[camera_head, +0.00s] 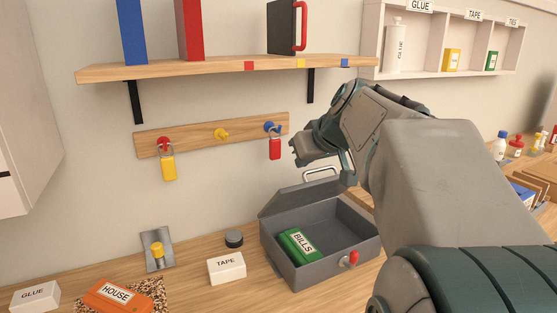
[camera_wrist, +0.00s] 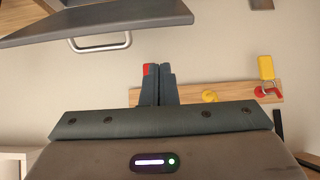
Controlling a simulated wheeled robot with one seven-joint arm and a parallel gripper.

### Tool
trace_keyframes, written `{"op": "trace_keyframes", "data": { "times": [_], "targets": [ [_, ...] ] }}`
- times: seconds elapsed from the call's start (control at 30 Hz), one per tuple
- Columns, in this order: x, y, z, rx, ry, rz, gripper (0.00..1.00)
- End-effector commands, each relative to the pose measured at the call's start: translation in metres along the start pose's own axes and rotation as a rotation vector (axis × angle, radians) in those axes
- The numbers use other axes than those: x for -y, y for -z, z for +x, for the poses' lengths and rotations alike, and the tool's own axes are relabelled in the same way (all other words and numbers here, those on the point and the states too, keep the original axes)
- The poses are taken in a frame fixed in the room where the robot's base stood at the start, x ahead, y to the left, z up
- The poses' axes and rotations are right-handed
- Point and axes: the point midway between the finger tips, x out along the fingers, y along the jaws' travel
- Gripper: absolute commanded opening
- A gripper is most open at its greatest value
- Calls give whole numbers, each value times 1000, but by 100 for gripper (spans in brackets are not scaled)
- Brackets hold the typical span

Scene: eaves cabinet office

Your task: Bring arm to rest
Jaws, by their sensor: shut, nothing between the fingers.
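My gripper (camera_head: 298,153) is shut and empty, raised in front of the wall beside the peg rail. In the wrist view its two fingers (camera_wrist: 157,84) are pressed together. A red padlock (camera_head: 275,148) hangs from the blue peg just left of the gripper. A bit of red shows behind the fingertips in the wrist view (camera_wrist: 147,70). My arm is bent and reaches in from the right, above an open grey cash box (camera_head: 315,275).
The box holds a green BILLS block (camera_head: 298,245); its raised lid (camera_wrist: 110,22) is close to the gripper. A yellow padlock (camera_head: 168,168) hangs at the rail's left. A shelf (camera_head: 200,68) is above. A TAPE box (camera_head: 226,268) and orange HOUSE block (camera_head: 116,296) sit on the desk.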

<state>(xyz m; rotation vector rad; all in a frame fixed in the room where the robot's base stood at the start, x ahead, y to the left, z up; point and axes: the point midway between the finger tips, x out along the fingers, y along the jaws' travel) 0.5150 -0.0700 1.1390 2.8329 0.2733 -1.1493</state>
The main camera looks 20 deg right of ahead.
Motion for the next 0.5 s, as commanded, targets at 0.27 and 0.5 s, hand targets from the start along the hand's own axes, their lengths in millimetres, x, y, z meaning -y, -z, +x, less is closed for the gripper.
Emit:
{"op": "trace_keyframes", "data": {
  "times": [0.27, 0.5],
  "targets": [
    [30, -27, -6, 101, 9, 39, 0],
    [85, -119, -31, 346, -22, 129, 0]
  ]
}}
